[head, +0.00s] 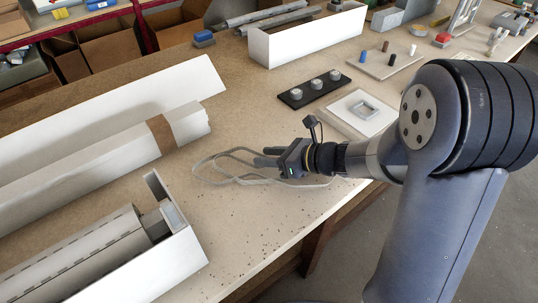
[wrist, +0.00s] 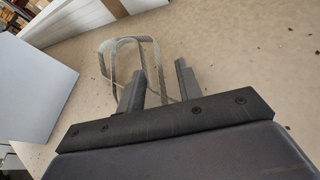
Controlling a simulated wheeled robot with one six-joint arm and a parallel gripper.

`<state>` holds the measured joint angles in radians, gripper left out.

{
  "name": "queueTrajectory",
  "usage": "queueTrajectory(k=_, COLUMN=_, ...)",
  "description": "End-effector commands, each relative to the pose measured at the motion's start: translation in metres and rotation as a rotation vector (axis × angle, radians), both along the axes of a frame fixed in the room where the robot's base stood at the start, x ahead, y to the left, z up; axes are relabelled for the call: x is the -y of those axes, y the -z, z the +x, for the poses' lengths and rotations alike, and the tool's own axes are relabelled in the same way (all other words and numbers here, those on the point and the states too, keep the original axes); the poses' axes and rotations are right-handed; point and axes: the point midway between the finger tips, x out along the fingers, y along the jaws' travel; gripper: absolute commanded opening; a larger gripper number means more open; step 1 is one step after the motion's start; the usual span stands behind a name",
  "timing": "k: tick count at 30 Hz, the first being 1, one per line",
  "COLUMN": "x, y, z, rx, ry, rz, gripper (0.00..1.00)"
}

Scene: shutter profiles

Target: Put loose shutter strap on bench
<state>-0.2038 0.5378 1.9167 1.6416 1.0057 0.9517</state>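The loose shutter strap (head: 213,162) is a thin grey band lying in loops on the bench (head: 250,215), near its front edge. Its loops also show in the wrist view (wrist: 103,55), beyond and around my fingers. My gripper (head: 262,157) is low over the bench at the strap, reaching in from the right. In the wrist view my gripper (wrist: 160,82) has its two dark fingers apart, with part of the strap showing in the gap between them. Neither finger is seen closed on the strap. My gripper and wrist hide part of the strap.
A white box with a roller profile (head: 175,260) and a long wrapped profile (head: 90,160) lie at left. A black strip with knobs (head: 315,88) and a white square frame (head: 360,112) lie behind my gripper. Dark crumbs dot the bench. Its front edge is close.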

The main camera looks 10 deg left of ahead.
Motion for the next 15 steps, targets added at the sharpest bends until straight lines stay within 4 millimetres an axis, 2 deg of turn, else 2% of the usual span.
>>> queueTrajectory(k=4, x=0.001, y=-0.002, z=0.000, rx=0.000, ry=0.001, rz=0.000, gripper=0.34)
queueTrajectory(k=7, x=0.009, y=-0.006, z=-0.001, rx=0.002, ry=0.003, rz=0.001, gripper=0.34)
queueTrajectory(k=15, x=0.056, y=-0.025, z=-0.011, rx=0.003, ry=0.007, rz=0.000, gripper=0.34)
